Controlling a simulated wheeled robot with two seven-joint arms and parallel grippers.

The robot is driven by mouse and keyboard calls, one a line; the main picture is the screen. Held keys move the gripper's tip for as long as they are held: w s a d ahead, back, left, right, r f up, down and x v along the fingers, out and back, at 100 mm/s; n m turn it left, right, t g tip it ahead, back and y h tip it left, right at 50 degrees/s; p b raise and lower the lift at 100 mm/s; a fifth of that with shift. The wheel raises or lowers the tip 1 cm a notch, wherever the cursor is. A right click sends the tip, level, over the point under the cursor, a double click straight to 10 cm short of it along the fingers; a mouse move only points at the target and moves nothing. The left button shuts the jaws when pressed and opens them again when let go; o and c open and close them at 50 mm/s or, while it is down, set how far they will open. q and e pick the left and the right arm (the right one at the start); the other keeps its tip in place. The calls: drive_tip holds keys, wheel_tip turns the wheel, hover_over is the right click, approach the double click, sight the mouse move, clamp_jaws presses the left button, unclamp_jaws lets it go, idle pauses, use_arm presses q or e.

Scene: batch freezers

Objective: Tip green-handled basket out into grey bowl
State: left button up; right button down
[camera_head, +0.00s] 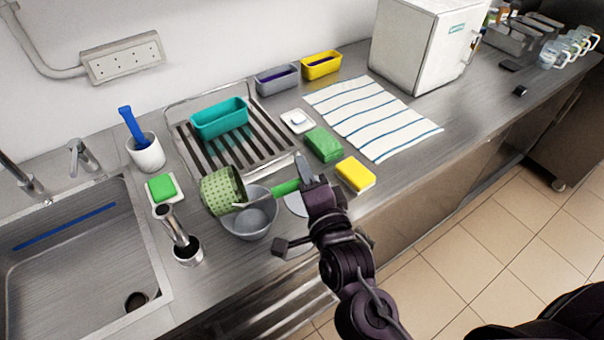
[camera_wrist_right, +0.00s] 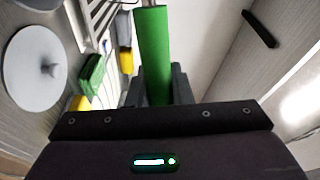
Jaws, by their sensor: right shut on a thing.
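The green basket (camera_head: 222,190) with small holes hangs tilted over the left rim of the grey bowl (camera_head: 262,219). Its contents cannot be seen. Its green handle (camera_head: 286,188) runs right to my right gripper (camera_head: 305,183), which is shut on it. In the right wrist view the handle (camera_wrist_right: 153,50) stands up from between the fingers. The bowl sits on the steel counter, left of my right gripper; the part of its inside that shows looks empty. My left gripper is not in view.
A sink (camera_head: 75,250) lies at the left. A drying rack (camera_head: 255,150) with a teal tub (camera_head: 219,119) stands behind the bowl. A green sponge (camera_head: 323,145), a yellow sponge (camera_head: 355,174) and a striped towel (camera_head: 375,120) lie to the right. A round lid (camera_wrist_right: 45,65) lies near my right gripper.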

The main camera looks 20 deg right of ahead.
wheel_tip(320, 180, down, 7)
drive_tip(key=d+m+b, duration=0.1)
drive_tip(key=m+b, duration=0.4)
drive_tip(key=b, duration=0.3)
drive_tip(key=shift+f, duration=0.2)
idle(1.0)
